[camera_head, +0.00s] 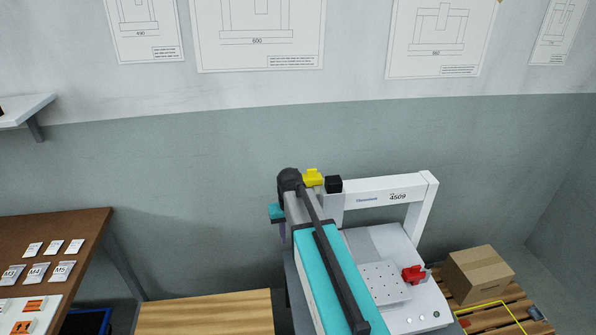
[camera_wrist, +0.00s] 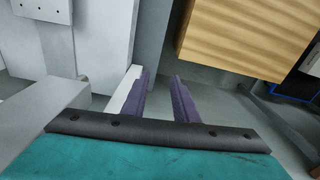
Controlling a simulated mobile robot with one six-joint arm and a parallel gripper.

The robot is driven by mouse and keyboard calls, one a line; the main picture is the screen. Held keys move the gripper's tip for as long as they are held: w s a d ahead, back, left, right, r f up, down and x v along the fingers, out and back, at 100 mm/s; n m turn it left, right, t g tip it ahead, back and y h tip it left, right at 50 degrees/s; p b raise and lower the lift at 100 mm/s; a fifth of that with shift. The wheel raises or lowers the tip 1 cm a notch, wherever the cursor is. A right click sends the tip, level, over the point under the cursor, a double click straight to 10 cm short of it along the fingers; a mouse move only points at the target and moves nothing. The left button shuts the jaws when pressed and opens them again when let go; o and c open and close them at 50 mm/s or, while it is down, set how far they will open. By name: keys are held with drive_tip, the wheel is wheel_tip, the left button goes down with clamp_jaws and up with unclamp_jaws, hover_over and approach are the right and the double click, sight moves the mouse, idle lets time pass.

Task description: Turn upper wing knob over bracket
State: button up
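A yellow wing knob (camera_head: 313,178) shows at the top left of the white gantry machine (camera_head: 428,195), next to a black block (camera_head: 333,184). A red wing knob (camera_head: 413,273) stands low on the right of the machine's base. My arm partly hides the machine's left side and any bracket there. My gripper (camera_head: 282,233) is mostly hidden behind my arm, low and left of the yellow knob. In the wrist view my gripper (camera_wrist: 160,76) has two purple fingers, apart with nothing between them. The left finger appears close to a white machine part (camera_wrist: 105,40); contact is unclear. Neither knob shows in that view.
A wooden bench (camera_head: 205,312) stands left of the machine, also upper right in the wrist view (camera_wrist: 250,35). A brown table (camera_head: 70,225) with labelled bags is at far left. A cardboard box (camera_head: 480,272) sits on a pallet at right. The wall is behind the gantry.

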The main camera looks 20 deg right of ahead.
drive_tip(key=w+d+r+t, duration=0.1)
drive_tip(key=w+d+r, duration=0.1)
drive_tip(key=r, duration=0.8)
drive_tip(key=w+d+r+t+b, duration=0.1)
drive_tip(key=w+d+r, duration=0.1)
drive_tip(key=r, duration=0.8)
drive_tip(key=w+d+r+m+t+b, duration=0.1)
drive_tip(key=w+d+r, duration=0.2)
drive_tip(key=r, duration=0.6)
drive_tip(key=shift+w+r+t+h, duration=0.4)
drive_tip(key=shift+w, duration=0.4)
drive_tip(key=shift+f, duration=0.1)
drive_tip(key=shift+p+x, duration=0.75)
drive_tip(key=shift+x, duration=6.1)
drive_tip(key=shift+d, duration=0.1)
clamp_jaws()
